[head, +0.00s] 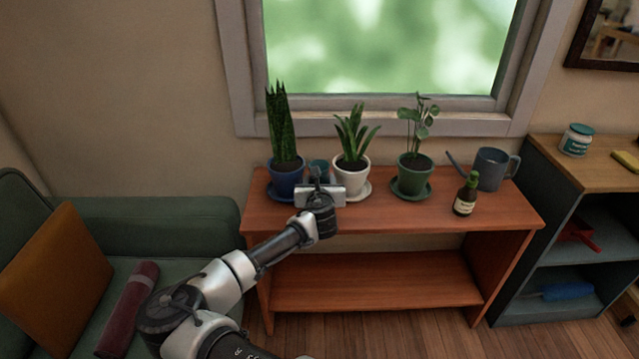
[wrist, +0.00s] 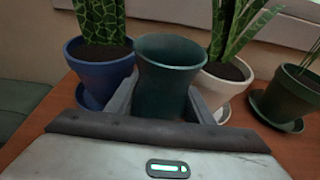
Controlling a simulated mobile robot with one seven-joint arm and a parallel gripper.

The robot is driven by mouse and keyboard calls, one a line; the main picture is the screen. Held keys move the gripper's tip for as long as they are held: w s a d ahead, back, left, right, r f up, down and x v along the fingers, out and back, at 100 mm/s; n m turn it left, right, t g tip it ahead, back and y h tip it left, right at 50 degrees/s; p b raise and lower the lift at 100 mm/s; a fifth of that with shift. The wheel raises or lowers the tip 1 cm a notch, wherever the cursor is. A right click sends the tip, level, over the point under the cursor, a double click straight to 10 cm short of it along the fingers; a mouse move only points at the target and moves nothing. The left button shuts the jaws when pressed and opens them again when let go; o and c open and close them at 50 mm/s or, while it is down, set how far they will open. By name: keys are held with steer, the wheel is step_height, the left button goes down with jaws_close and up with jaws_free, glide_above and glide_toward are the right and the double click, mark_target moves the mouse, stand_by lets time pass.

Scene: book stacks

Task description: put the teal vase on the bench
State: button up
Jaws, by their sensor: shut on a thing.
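The teal vase (wrist: 165,78) is a dark teal, open-topped cup shape, upright between the two fingers of my gripper (wrist: 163,102) in the wrist view. My gripper is shut on it. In the head view only the vase's rim (head: 319,165) shows behind my gripper (head: 319,182). The vase is at the wooden bench (head: 440,213), between the blue pot and the white pot. I cannot tell whether its base touches the bench top, as my gripper hides it.
A blue pot (head: 286,181) stands close on the left, a white pot (head: 351,168) close on the right. The bench's front middle is clear. A window is behind.

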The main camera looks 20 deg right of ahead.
steer(key=shift+f, duration=0.1)
steer(key=o, duration=1.2)
steer(key=shift+c, duration=0.2)
